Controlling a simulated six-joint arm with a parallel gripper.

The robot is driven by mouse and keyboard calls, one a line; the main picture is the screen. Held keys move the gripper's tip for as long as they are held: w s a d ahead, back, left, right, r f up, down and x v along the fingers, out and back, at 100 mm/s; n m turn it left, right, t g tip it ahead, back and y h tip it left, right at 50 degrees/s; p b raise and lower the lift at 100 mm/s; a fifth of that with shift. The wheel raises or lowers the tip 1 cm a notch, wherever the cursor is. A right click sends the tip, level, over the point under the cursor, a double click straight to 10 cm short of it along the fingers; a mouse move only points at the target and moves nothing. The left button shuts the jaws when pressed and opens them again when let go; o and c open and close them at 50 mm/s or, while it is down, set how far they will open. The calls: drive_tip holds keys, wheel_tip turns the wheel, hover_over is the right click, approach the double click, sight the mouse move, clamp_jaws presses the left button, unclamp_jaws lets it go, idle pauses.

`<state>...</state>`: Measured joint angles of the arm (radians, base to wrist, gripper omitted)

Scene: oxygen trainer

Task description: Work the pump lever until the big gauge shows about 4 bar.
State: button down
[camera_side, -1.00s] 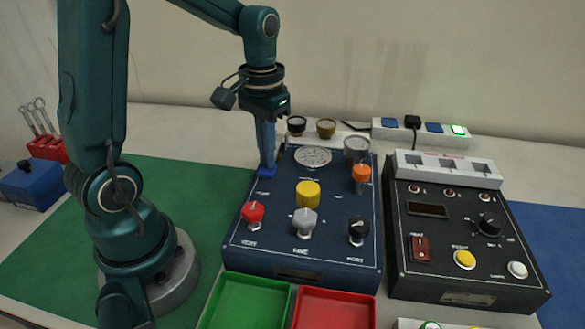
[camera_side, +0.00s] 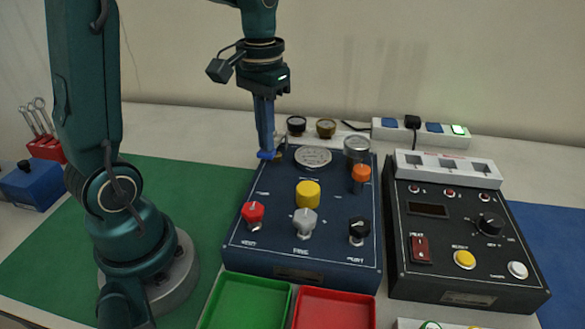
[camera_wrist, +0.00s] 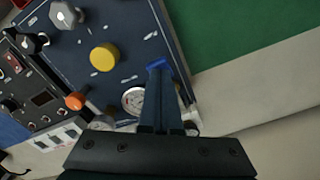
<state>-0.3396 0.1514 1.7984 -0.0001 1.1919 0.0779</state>
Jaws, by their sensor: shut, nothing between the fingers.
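My gripper (camera_side: 266,154) is shut and empty, pointing down over the back left corner of the dark blue oxygen panel (camera_side: 275,225). I cannot tell whether the fingertips touch anything.
The panel carries yellow (camera_side: 308,193), orange (camera_side: 361,176), red (camera_side: 253,214), grey (camera_side: 304,222) and black (camera_side: 358,231) knobs. Small gauges (camera_side: 326,127) stand behind it. A black control box (camera_side: 455,230) is to the right. Green (camera_side: 245,303) and red (camera_side: 335,308) trays lie in front.

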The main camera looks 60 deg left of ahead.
drive_tip(key=shift+f, duration=0.1)
drive_tip(key=shift+f, duration=1.8)
drive_tip(key=shift+r, duration=1.9)
